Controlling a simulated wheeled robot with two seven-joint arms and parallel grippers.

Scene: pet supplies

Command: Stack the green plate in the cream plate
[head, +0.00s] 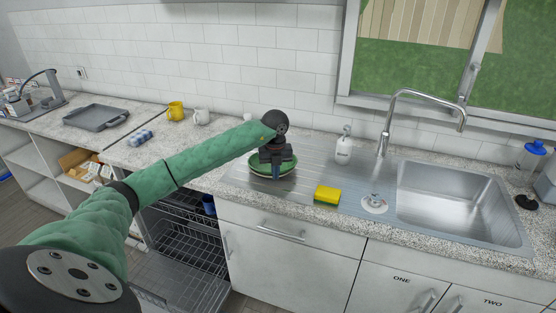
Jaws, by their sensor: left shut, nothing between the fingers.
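The green plate (257,164) lies on the ribbed steel drainboard, left of the sink. My right gripper is not in view.
The faucet (386,125) and sink (450,205) lie farther right. Mugs (177,110) and a grey tray (97,118) stand left. The dishwasher (190,265) below is open.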

